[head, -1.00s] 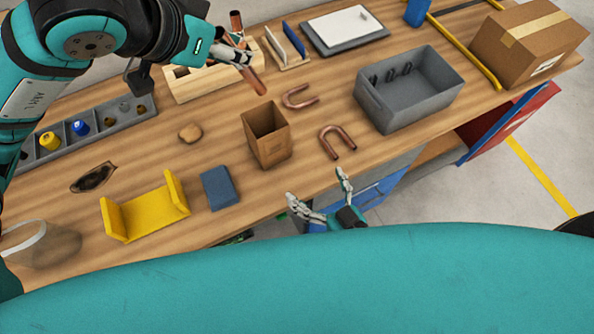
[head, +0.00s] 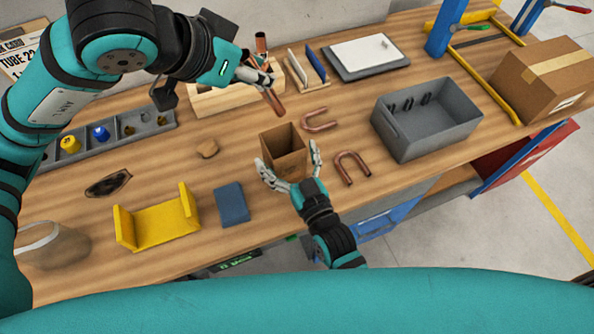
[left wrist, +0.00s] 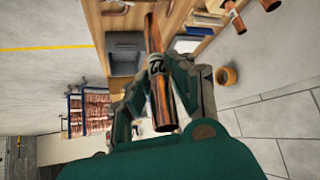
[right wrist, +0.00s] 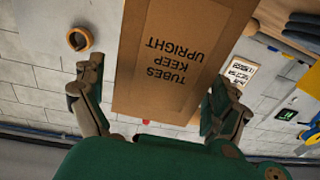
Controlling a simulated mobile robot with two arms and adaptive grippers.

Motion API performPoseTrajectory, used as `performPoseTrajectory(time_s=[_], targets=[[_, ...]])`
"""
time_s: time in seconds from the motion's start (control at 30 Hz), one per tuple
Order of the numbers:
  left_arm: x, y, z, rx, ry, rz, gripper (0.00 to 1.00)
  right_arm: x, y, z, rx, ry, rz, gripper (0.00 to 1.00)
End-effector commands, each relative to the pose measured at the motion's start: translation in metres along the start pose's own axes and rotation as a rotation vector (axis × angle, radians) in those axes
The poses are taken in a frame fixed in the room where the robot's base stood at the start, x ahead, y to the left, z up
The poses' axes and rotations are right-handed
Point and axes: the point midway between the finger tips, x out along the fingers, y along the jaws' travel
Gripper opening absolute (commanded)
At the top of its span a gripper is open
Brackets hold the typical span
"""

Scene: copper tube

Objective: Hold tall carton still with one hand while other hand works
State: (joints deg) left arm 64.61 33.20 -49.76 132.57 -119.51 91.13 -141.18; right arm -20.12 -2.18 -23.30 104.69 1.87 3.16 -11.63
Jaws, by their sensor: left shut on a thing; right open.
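The tall brown carton (head: 284,150) stands upright and open-topped on the workbench in the head view. Its printed side (right wrist: 180,55) fills the middle of the right wrist view, with the text upside down. My right gripper (head: 288,168) is open, with one finger on each side of the carton; I cannot tell whether they touch it. My left gripper (head: 268,82) is shut on a copper tube (head: 274,102), held tilted above the bench near the wooden rack. The tube also shows between the fingers in the left wrist view (left wrist: 158,80).
Two copper U-bends (head: 352,168) lie right of the carton, with a grey bin (head: 428,135) beyond. A wooden rack (head: 222,98) stands behind. A blue block (head: 232,204) and a yellow cradle (head: 158,222) lie to the left.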

Motion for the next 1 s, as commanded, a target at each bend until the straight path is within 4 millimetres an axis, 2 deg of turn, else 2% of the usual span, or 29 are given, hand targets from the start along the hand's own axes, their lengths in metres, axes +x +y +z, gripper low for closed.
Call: performPoseTrajectory(time_s=[0.17,0.47,0.83,1.0], targets=[[-0.0002,0.0001,-0.0003,0.000,0.001,0.000,0.00,0.0125,-0.0001,-0.0004,0.001,0.001,0.000,1.00],[-0.0002,0.0001,-0.0003,0.000,0.001,0.000,0.00,0.0140,0.0000,-0.0002,0.001,0.000,0.000,1.00],[-0.0002,0.0000,-0.0003,0.000,0.001,0.000,0.00,0.0137,0.0000,-0.0002,0.001,0.000,0.000,0.52],[-0.0002,0.0000,-0.0003,0.000,0.001,0.000,0.00,0.0137,0.0001,-0.0002,0.001,0.000,0.000,0.49]])
